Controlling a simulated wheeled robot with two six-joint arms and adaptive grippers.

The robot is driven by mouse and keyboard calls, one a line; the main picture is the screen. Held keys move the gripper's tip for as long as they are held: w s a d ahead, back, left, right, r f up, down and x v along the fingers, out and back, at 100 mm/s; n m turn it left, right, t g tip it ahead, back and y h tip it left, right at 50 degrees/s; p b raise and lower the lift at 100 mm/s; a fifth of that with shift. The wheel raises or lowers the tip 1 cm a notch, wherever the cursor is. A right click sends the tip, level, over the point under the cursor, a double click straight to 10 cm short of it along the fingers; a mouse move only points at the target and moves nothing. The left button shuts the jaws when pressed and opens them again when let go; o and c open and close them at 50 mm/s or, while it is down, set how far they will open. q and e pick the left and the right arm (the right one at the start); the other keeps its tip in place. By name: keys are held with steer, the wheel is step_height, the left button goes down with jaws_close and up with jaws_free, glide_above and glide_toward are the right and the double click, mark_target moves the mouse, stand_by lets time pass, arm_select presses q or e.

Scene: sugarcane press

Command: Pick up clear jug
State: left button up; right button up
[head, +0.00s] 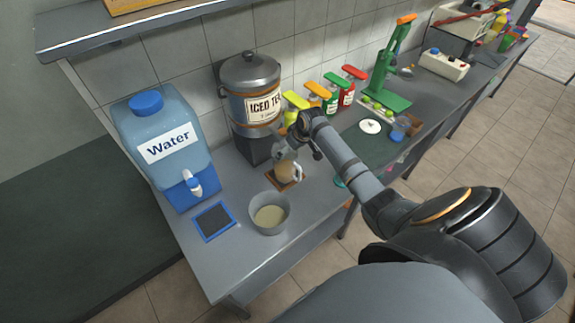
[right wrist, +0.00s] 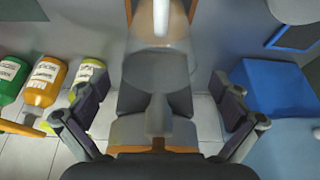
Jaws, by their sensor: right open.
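The clear jug (head: 287,172) holds a brownish liquid and stands on a small wooden coaster in front of the iced tea dispenser (head: 254,90). Its handle faces right in the head view. My right gripper (head: 292,145) is just above and behind the jug's top, partly covering it. In the right wrist view the jug (right wrist: 160,38) with its pale handle is at the top edge. The fingers of my right gripper (right wrist: 158,100) are spread wide, with the dark dispenser part beyond them and nothing held. My left gripper is not in view.
A blue water dispenser (head: 165,145) stands at the left. A grey bowl (head: 269,214) and a blue-framed mat (head: 214,221) are at the counter's front. Several coloured bottles (head: 330,95) line the wall, with a green press (head: 388,75) farther right.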

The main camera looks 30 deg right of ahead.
steer(key=x, duration=0.3)
steer(key=shift+w+f, duration=0.1)
steer(key=shift+w, duration=0.05)
steer(key=c, duration=0.6)
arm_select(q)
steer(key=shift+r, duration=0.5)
arm_select(e)
steer(key=c, duration=0.9)
